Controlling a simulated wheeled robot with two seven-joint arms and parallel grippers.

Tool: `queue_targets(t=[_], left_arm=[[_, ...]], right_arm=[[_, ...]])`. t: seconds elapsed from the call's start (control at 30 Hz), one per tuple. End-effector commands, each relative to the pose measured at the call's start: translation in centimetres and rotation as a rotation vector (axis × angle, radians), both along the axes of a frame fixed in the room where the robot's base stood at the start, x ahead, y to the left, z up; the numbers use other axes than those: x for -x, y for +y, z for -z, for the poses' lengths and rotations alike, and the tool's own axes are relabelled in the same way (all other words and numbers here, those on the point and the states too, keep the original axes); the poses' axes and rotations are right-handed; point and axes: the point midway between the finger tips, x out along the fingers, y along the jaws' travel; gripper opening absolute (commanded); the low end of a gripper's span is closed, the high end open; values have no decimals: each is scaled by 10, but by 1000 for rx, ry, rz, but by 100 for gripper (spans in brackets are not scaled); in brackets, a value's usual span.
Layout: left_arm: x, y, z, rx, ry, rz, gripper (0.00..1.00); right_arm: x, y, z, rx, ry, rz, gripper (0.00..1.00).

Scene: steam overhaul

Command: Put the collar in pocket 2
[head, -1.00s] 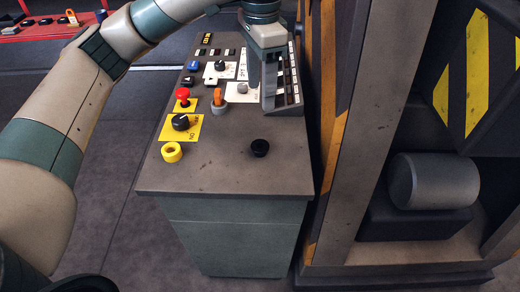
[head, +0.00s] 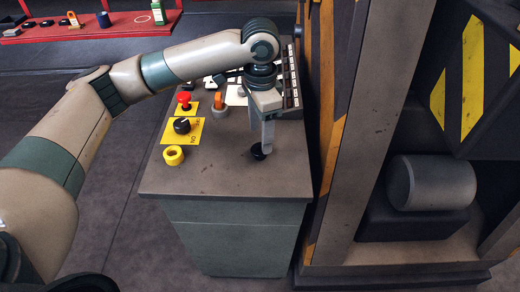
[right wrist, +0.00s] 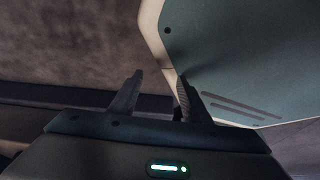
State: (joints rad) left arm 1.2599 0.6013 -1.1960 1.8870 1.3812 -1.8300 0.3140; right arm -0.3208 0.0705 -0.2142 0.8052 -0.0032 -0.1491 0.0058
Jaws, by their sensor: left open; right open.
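A small black round piece (head: 257,154) sits on the console top (head: 215,179), partly hidden by my left gripper. A yellow ring (head: 173,155) lies near the console's left edge. I cannot tell for sure which of these is the collar. My left gripper (head: 265,148) points down over the black piece, open, its fingers at or just above it; contact is unclear. In the right wrist view my right gripper (right wrist: 158,80) is open with nothing between its fingers. No numbered pocket can be made out; a red rack (head: 48,38) stands at the far upper left.
A red button (head: 184,98), a black knob (head: 181,125) on a yellow plate and an orange-topped switch (head: 219,101) stand on the console. A striped post (head: 331,130) and a grey cylinder (head: 432,183) are to the right. The console's front is clear.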

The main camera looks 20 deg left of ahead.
Motion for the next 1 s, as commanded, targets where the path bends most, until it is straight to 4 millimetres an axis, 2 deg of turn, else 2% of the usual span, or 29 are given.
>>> queue_targets(t=[0.33,0.5,0.57,0.83,1.0], left_arm=[[0,0,2,-1,1,0,59],[0,1,8,0,3,0,59],[-1,1,13,0,3,0,59],[-2,2,42,0,3,0,59],[-2,2,53,0,1,1,59]], right_arm=[[-13,0,-2,0,-13,1,43],[-11,-1,-4,2,-8,1,43],[-4,-3,-4,5,7,1,43],[48,-18,2,32,112,4,43],[66,-24,5,43,148,6,43]])
